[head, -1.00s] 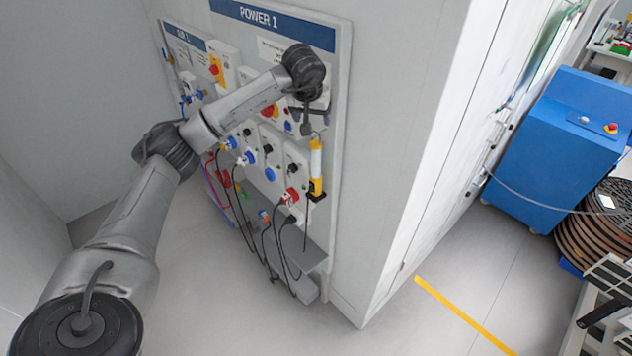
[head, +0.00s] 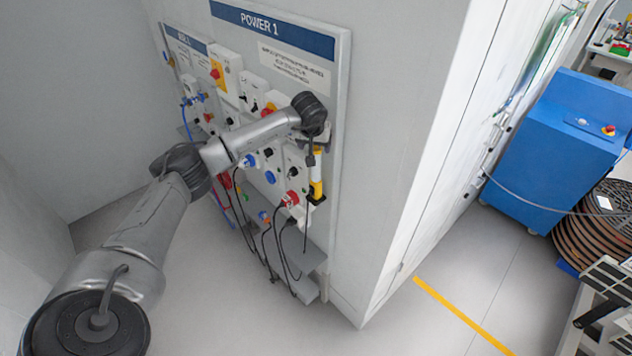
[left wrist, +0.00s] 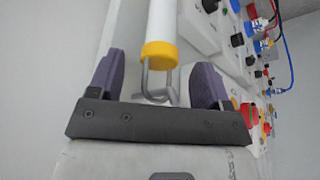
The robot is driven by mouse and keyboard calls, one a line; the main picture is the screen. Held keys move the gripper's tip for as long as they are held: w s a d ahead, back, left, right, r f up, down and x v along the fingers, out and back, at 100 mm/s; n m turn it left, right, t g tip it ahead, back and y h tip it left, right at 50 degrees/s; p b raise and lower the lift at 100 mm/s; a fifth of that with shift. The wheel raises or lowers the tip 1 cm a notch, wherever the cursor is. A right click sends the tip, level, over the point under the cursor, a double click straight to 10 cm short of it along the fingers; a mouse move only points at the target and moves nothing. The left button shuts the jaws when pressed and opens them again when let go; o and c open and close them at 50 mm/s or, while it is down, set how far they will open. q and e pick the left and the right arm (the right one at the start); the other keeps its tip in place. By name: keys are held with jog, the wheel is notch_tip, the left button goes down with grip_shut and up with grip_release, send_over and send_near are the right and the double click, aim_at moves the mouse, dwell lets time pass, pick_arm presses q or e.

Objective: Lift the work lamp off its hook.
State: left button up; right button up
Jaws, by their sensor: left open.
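The work lamp (head: 316,176) hangs upright near the right edge of the POWER 1 panel, with a white tube and yellow ends. My left gripper (head: 318,142) is at its upper end in the head view and hides that part. In the left wrist view the lamp's yellow cap (left wrist: 159,54) and grey wire hook (left wrist: 158,80) show between the two purple fingers. The left gripper (left wrist: 158,74) is open, with a finger on either side of the hook area; I see no finger closed on the lamp. My right gripper is not in view.
The POWER 1 panel (head: 340,105) carries several sockets, switches and plugs left of the lamp. Black cables (head: 268,240) hang below, over a grey ledge (head: 308,252). A blue machine (head: 555,150) stands far right. The floor (head: 430,315) in front is clear.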

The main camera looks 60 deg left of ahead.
pick_arm(q)
jog(key=shift+w+a+f, duration=0.15)
jog(key=shift+a+f, duration=0.05)
jog(key=shift+f, duration=0.35)
grip_shut()
dwell(0.4)
